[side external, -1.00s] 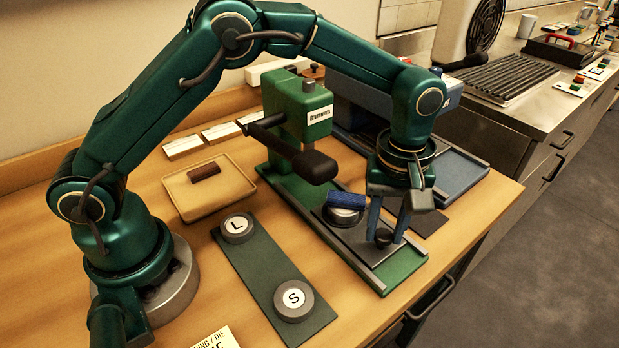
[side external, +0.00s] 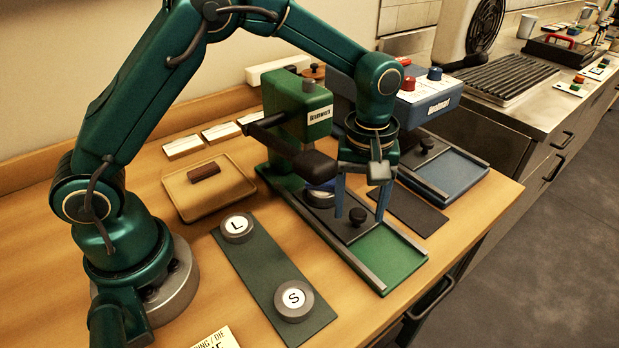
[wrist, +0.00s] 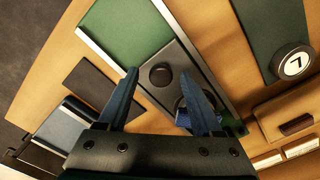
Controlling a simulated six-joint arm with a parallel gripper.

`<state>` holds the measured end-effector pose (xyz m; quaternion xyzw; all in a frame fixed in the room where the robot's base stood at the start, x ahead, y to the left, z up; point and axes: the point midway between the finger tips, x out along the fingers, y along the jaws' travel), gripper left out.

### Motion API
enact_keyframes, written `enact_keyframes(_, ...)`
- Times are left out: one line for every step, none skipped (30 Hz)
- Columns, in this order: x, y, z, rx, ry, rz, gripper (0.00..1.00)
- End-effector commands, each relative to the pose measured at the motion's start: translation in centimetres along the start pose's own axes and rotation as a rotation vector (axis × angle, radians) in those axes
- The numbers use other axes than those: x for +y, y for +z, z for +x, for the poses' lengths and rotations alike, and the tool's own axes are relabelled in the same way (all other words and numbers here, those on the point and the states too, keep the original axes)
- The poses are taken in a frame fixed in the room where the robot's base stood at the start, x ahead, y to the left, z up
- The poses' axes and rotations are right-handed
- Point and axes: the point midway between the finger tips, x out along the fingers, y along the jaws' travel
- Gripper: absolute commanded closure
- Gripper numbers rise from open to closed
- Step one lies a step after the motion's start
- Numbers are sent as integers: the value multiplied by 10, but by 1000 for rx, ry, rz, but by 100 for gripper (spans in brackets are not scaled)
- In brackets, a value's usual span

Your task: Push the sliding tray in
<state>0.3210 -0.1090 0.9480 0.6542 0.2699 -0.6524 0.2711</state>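The sliding tray (side external: 337,228) is a dark grey plate between the rails of the green press (side external: 304,112). Its black knob (side external: 358,215) stands near the outer end. A round metal die with a blue piece (side external: 321,190) sits on the tray's inner part, under the press head and partly hidden by the press handle. My gripper (side external: 361,214) points down with its blue fingers apart, one on each side of the knob. In the wrist view, gaps show between the knob (wrist: 161,75) and both fingers. The tray's inner edge is hidden.
The green base (side external: 382,257) is bare outside the tray. A blue press (side external: 424,97) with its own tray stands behind. A dark mat (side external: 270,278) carries round L and S dies. The press's black handle (side external: 313,165) juts out near my gripper.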

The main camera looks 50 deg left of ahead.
Motion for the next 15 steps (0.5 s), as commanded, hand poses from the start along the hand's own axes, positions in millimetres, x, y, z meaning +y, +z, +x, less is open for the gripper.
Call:
enact_keyframes(0, 0, 0, -1, -1, 0, 33)
enact_keyframes(0, 0, -1, 0, -1, 0, 33)
enact_keyframes(0, 0, -3, 0, 0, 0, 33)
enact_keyframes(0, 0, -5, 0, 1, 0, 33)
enact_keyframes(1, 0, -9, 1, 2, 0, 33)
enact_keyframes(1, 0, -14, 2, 3, 0, 33)
enact_keyframes(1, 0, -18, 2, 3, 0, 33)
enact_keyframes(1, 0, -23, 3, 4, 0, 33)
enact_keyframes(1, 0, -28, 3, 4, 0, 33)
enact_keyframes(1, 0, -32, 2, 3, 0, 33)
enact_keyframes(1, -1, -36, 3, 5, 0, 33)
enact_keyframes(1, -1, -41, 2, 4, 0, 33)
enact_keyframes(1, -1, -44, 2, 4, 0, 33)
enact_keyframes(1, 0, -46, 2, 3, 0, 33)
enact_keyframes(1, 0, -49, 2, 3, 0, 33)
